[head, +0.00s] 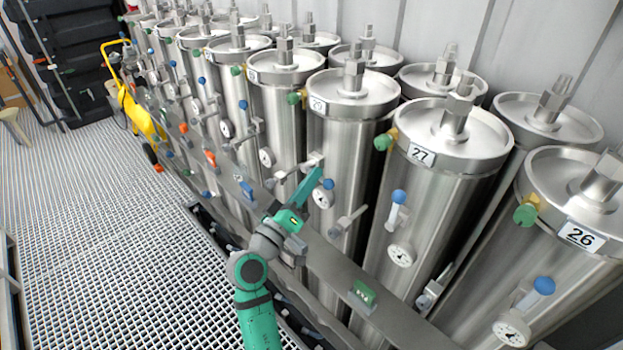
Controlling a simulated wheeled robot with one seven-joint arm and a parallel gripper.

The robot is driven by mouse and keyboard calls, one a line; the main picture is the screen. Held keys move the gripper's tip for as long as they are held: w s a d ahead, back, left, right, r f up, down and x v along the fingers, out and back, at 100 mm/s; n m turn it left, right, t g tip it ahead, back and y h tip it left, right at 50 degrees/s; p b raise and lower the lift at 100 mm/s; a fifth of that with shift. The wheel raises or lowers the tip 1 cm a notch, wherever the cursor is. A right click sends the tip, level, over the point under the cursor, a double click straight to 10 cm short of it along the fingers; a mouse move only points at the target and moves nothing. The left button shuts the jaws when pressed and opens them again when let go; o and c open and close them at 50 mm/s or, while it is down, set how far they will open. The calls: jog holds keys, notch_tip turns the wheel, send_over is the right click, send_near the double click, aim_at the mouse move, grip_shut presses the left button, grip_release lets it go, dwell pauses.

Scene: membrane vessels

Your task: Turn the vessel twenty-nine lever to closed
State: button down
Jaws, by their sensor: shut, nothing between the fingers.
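The vessel whose plate (317,104) appears to read 29 is a tall steel cylinder (345,135) in the front row, left of vessel 27. A blue ball knob (328,184), apparently its lever's end, sits low on its front, just above a round white gauge (322,198). The lever's stem is mostly hidden, so its angle is unclear. My gripper (316,170) is teal, shut and empty. It points up and right in front of this vessel, its tip just left of and above the blue knob. I cannot tell whether they touch.
Vessel 27 (421,155) and vessel 26 (581,236) stand to the right with similar blue knobs and gauges. A grey rail (335,262) runs along the vessels' front. The grating floor (110,220) at left is open. A yellow cart (140,115) stands farther back.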

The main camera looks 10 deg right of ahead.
jog(key=shift+d+f, duration=0.2)
jog(key=shift+f, duration=0.25)
notch_tip(320, 180, up, 5)
jog(key=s+a+f, duration=0.3)
jog(key=s+a, duration=0.2)
jog(key=a, duration=0.3)
jog(key=s+a+f+n+y, duration=0.15)
jog(key=s+f+y, duration=0.3)
jog(key=f, duration=0.45)
jog(key=s+a+f+n+t+y, duration=0.1)
jog(key=s+f+n+y, duration=0.15)
jog(key=s+f, duration=0.45)
jog(key=s+a+f+n+y, duration=0.1)
jog(key=s+f+n+y, duration=0.3)
jog(key=f, duration=0.7)
jog(key=s+a+f+m+y, duration=0.1)
jog(key=s+f+m+y, duration=0.1)
jog(key=s, duration=0.4)
jog(key=s+a+f+m+y, duration=0.1)
jog(key=s+m, duration=0.1)
jog(key=s, duration=0.4)
jog(key=s+r+m, duration=0.2)
jog(key=s, duration=0.4)
jog(key=s+d+r+m, duration=0.1)
jog(key=s+r+m, duration=0.1)
jog(key=s, duration=0.5)
jog(key=shift+s+d+r+g, duration=0.15)
jog(key=shift+s+d+g, duration=0.05)
jog(key=shift+d+g, duration=0.1)
